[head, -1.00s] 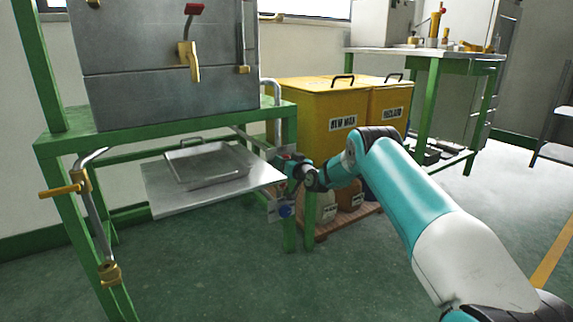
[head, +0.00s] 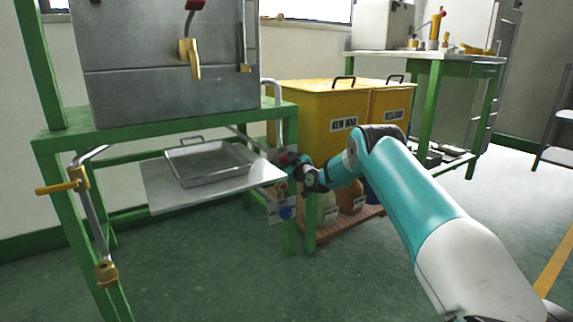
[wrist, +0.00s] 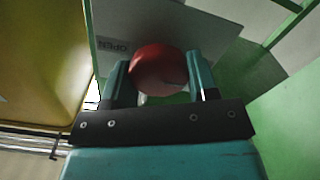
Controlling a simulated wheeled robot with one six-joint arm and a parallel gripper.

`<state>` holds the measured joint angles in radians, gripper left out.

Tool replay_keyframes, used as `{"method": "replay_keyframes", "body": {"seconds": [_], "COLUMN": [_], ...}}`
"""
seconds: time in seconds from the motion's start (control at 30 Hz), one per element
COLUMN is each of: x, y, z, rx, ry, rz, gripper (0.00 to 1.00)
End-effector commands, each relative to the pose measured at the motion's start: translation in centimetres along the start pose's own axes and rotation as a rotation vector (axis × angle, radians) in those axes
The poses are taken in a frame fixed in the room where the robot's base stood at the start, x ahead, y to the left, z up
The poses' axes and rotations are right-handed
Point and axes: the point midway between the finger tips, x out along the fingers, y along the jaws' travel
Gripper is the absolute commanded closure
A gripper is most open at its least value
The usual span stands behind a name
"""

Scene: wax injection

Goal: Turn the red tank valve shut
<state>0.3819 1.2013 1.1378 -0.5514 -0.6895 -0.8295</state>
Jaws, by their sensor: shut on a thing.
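The red valve knob (wrist: 158,68) is round and sits between the two teal fingers of my gripper (wrist: 157,72) in the wrist view. My gripper is shut on it. A plate behind the knob carries a label (wrist: 113,44) reading "OPEN", upside down in this view. In the head view my gripper (head: 293,166) is at the right front leg of the green stand, and the knob there is mostly hidden by the gripper. The grey tank (head: 170,75) stands on top of the green stand.
A blue knob (head: 287,213) is just below my gripper. A metal tray (head: 208,180) lies on a shelf left of it. Yellow bins (head: 318,112) and jugs (head: 351,200) stand close behind at right. The floor in front is clear.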

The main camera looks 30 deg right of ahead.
Motion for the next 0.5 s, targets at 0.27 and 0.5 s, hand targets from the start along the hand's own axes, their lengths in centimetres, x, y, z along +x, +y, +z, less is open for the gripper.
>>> {"method": "replay_keyframes", "body": {"seconds": [0.27,0.5], "x": [-0.07,-0.06], "y": [-0.05,-0.05], "z": [0.23,0.21], "rx": [-0.009,-0.008], "ry": [-0.005,-0.005], "rz": [-0.001,-0.001], "gripper": [0.7,0.28]}}
